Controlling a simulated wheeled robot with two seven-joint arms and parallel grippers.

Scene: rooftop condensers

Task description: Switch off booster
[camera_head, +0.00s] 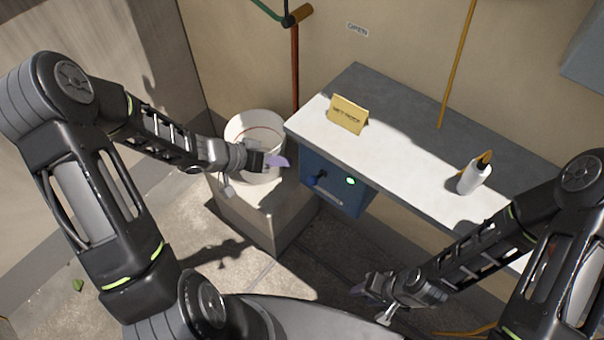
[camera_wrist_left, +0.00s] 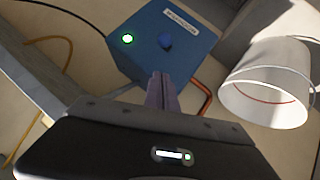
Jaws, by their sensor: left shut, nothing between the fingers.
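The booster is a blue box (camera_head: 338,199) mounted under the front edge of the grey bench. Its face carries a dark blue knob (camera_head: 319,177) and a lit green lamp (camera_head: 350,181). In the left wrist view the box (camera_wrist_left: 190,62) shows the knob (camera_wrist_left: 165,41), the green lamp (camera_wrist_left: 127,39) and a white label (camera_wrist_left: 181,18). My left gripper (camera_head: 283,161) is shut and empty, just left of the box and apart from the knob; its fingertips (camera_wrist_left: 160,78) point toward the box. My right gripper (camera_head: 362,290) is low in front of the bench; its finger gap is unclear.
A white bucket (camera_head: 246,126) stands on a block (camera_head: 265,226) beside my left gripper. The bench (camera_head: 390,150) holds a yellow sign (camera_head: 347,114) and a white bottle (camera_head: 473,179). A brown pipe (camera_head: 295,70) runs down the wall behind. Open floor lies in front.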

